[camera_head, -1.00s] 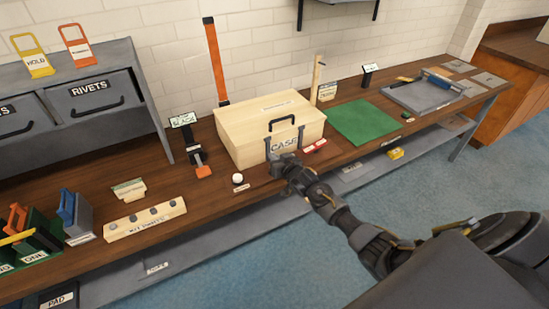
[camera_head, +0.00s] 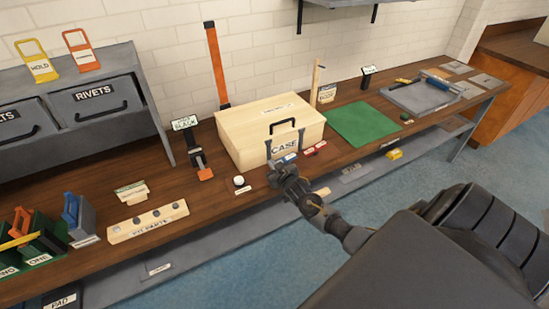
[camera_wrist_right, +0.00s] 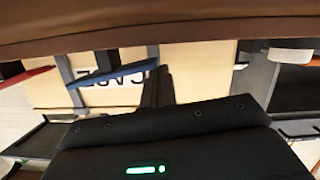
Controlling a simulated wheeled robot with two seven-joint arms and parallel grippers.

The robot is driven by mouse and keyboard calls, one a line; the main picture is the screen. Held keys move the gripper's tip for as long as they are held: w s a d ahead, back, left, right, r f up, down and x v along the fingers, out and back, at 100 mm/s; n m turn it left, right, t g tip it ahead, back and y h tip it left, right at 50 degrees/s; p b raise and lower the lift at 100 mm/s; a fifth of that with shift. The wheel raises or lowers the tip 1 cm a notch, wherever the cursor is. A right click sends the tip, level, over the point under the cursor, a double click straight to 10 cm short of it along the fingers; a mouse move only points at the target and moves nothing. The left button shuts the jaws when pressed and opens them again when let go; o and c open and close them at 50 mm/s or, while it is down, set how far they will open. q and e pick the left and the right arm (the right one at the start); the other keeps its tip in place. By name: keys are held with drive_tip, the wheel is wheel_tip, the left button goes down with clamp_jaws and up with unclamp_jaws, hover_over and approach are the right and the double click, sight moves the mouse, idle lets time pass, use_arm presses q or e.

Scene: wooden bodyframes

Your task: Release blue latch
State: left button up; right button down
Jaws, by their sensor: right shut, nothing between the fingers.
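The wooden case (camera_head: 262,125) stands on the bench with its CASE label and two grey straps facing front. A small blue piece (camera_head: 288,158), which looks like the blue latch, sits low at the case front beside a strap. In the right wrist view, which is upside down, the blue piece (camera_wrist_right: 112,77) crosses in front of the case near the label. My right gripper (camera_head: 275,174) is shut and empty, just in front of and below the blue piece. Contact between them cannot be told. My left gripper is not in view.
A red piece (camera_head: 315,149) lies right of the blue one. A white round knob (camera_head: 239,181) and an orange-tipped lever (camera_head: 205,173) stand to the left. A green mat (camera_head: 363,123) lies to the right. The bench front edge is close under my right arm.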

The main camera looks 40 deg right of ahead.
drive_tip(key=r+p, duration=0.3)
drive_tip(key=r, duration=0.1)
drive_tip(key=shift+a+p, duration=0.25)
drive_tip(key=shift+p, duration=0.1)
drive_tip(key=b+v, duration=0.2)
drive_tip(key=v, duration=0.8)
drive_tip(key=shift+f, duration=0.15)
drive_tip(key=s+a+f+n+g+y+b, duration=0.1)
drive_tip(key=s+f+g, duration=0.2)
drive_tip(key=s+f, duration=0.85)
drive_tip(key=s+a+f+n+g+b, duration=0.1)
drive_tip(key=s+a+f+g, duration=0.2)
drive_tip(key=f, duration=1.8)
drive_tip(key=s+a+f+g+b, duration=0.1)
drive_tip(key=s+a+f+g, duration=0.1)
drive_tip(key=s+f, duration=0.4)
drive_tip(key=s+a+f+g+y+b, duration=0.1)
drive_tip(key=s+a+f+g, duration=0.2)
drive_tip(key=s, duration=1.2)
drive_tip(key=s+a+f+n+g+y+b, duration=0.1)
drive_tip(key=s+a+f+g+b, duration=0.1)
drive_tip(key=s+a+f, duration=0.4)
drive_tip(key=s+f, duration=0.4)
drive_tip(key=shift+s+g, duration=0.35)
drive_tip(key=shift+g, duration=0.05)
